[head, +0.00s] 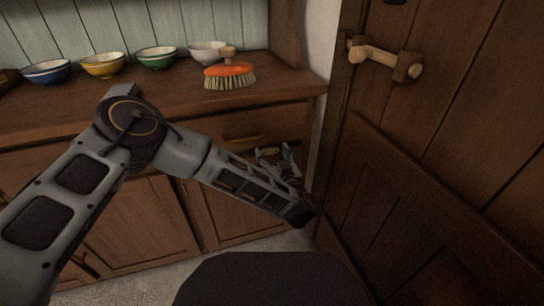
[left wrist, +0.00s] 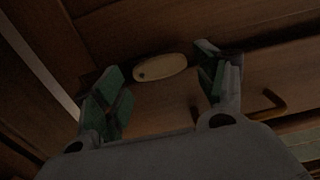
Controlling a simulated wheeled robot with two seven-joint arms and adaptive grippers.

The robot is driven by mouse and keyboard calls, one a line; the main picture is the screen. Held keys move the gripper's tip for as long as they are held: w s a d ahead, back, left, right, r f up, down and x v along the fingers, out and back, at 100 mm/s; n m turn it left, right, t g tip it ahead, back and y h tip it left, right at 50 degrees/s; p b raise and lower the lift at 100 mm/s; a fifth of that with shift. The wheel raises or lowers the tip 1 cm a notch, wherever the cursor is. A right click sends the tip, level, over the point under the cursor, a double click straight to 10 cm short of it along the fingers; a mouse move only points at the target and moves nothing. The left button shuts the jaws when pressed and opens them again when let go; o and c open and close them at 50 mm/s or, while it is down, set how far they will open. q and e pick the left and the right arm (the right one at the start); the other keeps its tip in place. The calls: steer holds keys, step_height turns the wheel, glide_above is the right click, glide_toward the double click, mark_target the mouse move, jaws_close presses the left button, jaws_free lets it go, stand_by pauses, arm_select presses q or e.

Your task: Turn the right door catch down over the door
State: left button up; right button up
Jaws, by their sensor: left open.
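A pale oval wooden catch (left wrist: 160,67) shows in the left wrist view, with a dark pivot spot near its left end. It lies nearly level in that picture, on dark brown wood. My left gripper (head: 275,155) is open in front of the cupboard, at the end of the arm. In the left wrist view its two green-padded fingers (left wrist: 163,85) stand on either side of the catch, with gaps; I cannot tell how far the catch is beyond them. In the head view I cannot make out the catch. My right gripper is in neither view.
A wooden door with a bar latch (head: 378,58) stands close on the right. An orange brush (head: 230,75) and several bowls, one yellow (head: 103,65), stand on the counter (head: 150,96). A brass handle (left wrist: 268,105) is right of the fingers in the wrist view.

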arm_select(q)
steer(key=shift+w+a, duration=0.15)
steer(key=shift+w, duration=0.2)
steer(key=c, duration=1)
